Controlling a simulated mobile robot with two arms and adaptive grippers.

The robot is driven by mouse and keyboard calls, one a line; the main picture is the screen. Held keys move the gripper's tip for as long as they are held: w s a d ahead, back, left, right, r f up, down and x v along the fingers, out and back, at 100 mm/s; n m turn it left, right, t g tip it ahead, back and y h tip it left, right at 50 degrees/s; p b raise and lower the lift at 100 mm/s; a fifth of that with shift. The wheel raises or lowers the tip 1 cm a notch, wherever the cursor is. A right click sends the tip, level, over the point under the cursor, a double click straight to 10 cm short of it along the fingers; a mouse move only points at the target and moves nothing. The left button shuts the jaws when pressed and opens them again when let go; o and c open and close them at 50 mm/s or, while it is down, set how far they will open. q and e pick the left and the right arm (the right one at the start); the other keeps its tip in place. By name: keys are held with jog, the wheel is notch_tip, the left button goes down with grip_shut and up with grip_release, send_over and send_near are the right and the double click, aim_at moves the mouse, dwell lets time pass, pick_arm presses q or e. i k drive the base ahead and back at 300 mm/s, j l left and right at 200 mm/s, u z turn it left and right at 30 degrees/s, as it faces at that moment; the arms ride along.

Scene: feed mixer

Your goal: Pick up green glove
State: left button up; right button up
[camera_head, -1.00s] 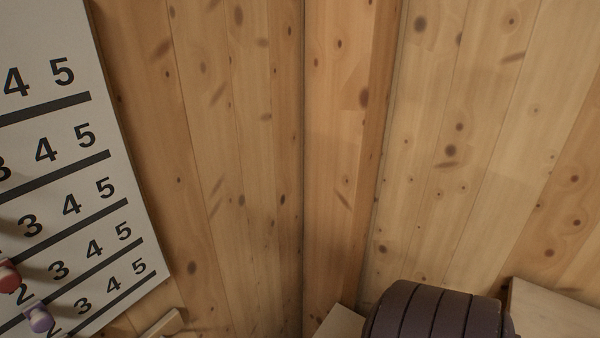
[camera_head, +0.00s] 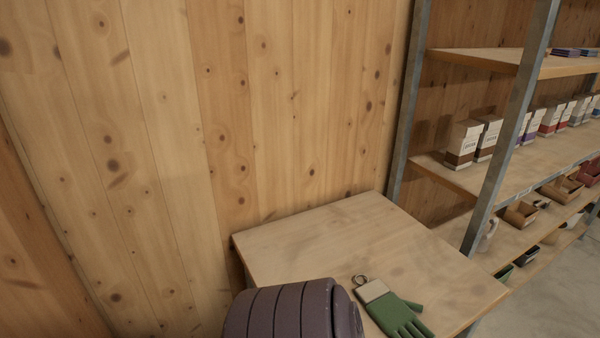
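A green glove (camera_head: 403,315) lies flat on a light wooden table (camera_head: 345,240), near the bottom of the view. It has a beige cuff with a small metal ring at its upper left end. Its fingers point down and to the right, toward the table's front edge, and part of the glove is close to the bottom of the picture.
A metal-framed shelf (camera_head: 462,180) with cartons (camera_head: 463,145) and small bins (camera_head: 520,214) stands right. The table's back half is bare. Open floor (camera_head: 560,290) shows at lower right.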

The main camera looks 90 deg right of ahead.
aim_at(394, 313)
jog(key=z, duration=0.95)
jog(key=l+z, duration=0.1)
jog(key=z, duration=1.35)
jog(key=l+z, duration=0.1)
jog(key=z, duration=0.85)
jog(key=k+j+u, duration=0.1)
jog(key=j+u, duration=0.15)
